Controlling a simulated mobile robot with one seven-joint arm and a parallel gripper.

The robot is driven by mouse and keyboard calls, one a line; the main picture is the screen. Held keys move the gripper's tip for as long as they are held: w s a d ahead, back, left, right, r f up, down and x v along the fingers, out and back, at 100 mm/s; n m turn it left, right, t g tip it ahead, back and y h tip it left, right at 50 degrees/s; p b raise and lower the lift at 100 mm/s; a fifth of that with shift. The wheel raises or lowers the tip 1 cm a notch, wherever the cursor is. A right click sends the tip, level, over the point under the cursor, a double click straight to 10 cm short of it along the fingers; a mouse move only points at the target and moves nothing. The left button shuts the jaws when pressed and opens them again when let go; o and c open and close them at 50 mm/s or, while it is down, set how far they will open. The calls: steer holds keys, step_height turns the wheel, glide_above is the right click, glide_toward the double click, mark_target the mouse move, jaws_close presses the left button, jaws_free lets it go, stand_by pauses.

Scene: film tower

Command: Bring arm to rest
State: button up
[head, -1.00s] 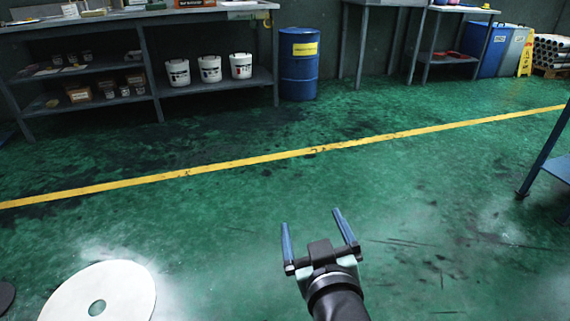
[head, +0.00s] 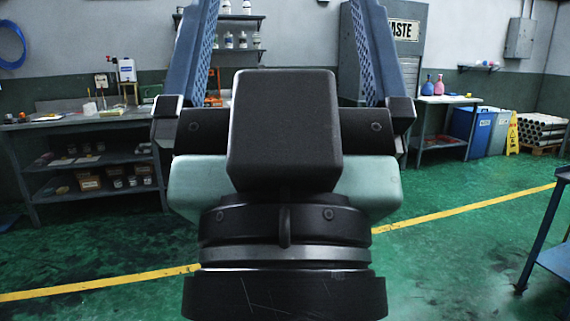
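My gripper (head: 283,12) is very close in front of the head camera and fills the middle of the view. It points upward, and its two blue fingers stand wide apart, with their tips cut off at or near the top edge. Only the back wall and a shelf with bottles show between the fingers, and no held object is visible. The black and pale green gripper body hides the middle of the room behind it.
A workbench (head: 75,122) with shelves of small boxes and jars stands at the left. A side table (head: 446,100), a blue bin (head: 470,132) and a yellow floor sign (head: 512,134) stand at the right. A blue-legged stand (head: 540,240) is at the right edge. Green floor shows on both sides.

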step_height(320, 180, up, 28)
steer(key=p, duration=2.5)
steer(key=shift+p, duration=0.35)
